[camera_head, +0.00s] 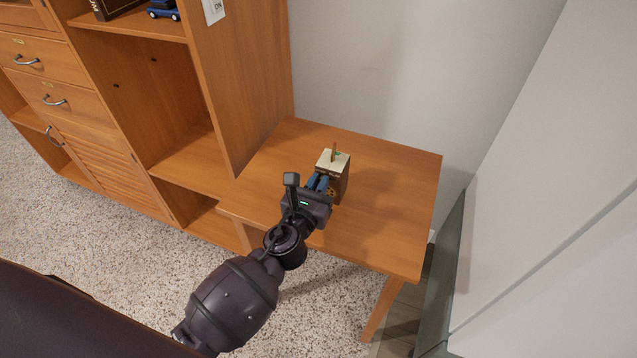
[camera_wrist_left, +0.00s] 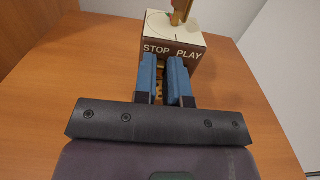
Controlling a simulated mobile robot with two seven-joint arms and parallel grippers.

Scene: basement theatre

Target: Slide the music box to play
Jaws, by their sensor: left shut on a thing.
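The music box (camera_head: 334,163) is a small block with a cream top and brown sides on the wooden side table. A golden upright piece stands on its top. In the left wrist view the music box (camera_wrist_left: 204,44) shows "STOP" on the left and "PLAY" on the right of its near face. My left gripper (camera_head: 319,183) is at this face. Its blue fingers (camera_wrist_left: 165,74) are shut with a narrow gap, and a brass-coloured bit shows between them, apparently the box's slider. The fingers cover most of the slider and the lower face, so its exact position is hidden. My right gripper is out of view.
The wooden table (camera_head: 395,195) is otherwise bare. A wooden cabinet (camera_head: 95,110) with drawers and open shelves adjoins it on the left. A blue toy car (camera_head: 163,10) sits on an upper shelf. White walls stand behind and to the right.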

